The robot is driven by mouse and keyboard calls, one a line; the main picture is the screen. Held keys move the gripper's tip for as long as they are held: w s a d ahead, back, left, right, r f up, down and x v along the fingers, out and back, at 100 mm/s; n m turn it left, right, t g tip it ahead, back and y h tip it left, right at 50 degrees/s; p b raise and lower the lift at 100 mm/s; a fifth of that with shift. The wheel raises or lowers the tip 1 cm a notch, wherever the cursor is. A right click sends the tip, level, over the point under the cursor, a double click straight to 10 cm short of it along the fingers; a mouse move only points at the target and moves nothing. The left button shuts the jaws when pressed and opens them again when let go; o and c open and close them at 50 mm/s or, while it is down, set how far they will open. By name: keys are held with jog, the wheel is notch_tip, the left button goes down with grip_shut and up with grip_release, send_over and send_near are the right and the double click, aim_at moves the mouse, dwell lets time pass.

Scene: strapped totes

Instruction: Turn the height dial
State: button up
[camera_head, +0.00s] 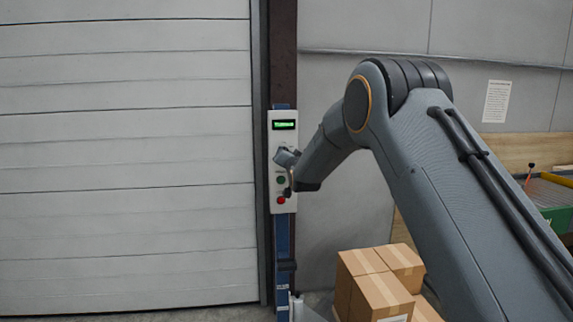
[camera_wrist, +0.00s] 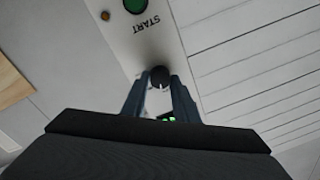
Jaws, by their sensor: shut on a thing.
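The white control panel (camera_head: 284,133) is mounted on a post beside the roller door. It carries a lit green display (camera_head: 284,125), a green button (camera_head: 280,180) and a red button (camera_head: 281,200). In the wrist view the black height dial (camera_wrist: 159,75) with a white mark sits between the two fingertips of my gripper (camera_wrist: 160,92). My gripper is shut on the dial. The green START button (camera_wrist: 135,5) and part of the green display (camera_wrist: 166,119) also show there. In the head view my gripper (camera_head: 284,157) is at the panel and hides the dial.
A large ribbed door (camera_head: 125,150) fills the left. Cardboard boxes (camera_head: 382,293) are stacked below my arm. A paper notice (camera_head: 496,101) hangs on the grey wall, and a green-sided bench or conveyor (camera_head: 556,218) stands at the right edge.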

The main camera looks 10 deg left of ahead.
jog(key=m+b, duration=0.8)
jog(key=b, duration=0.1)
jog(key=shift+f+b, duration=0.15)
jog(key=shift+b, duration=0.15)
dwell(0.3)
jog(key=o, duration=1.1)
jog(key=shift+c, duration=0.2)
jog(key=b+v, duration=0.2)
jog(key=v, duration=0.5)
jog(key=shift+s, duration=0.4)
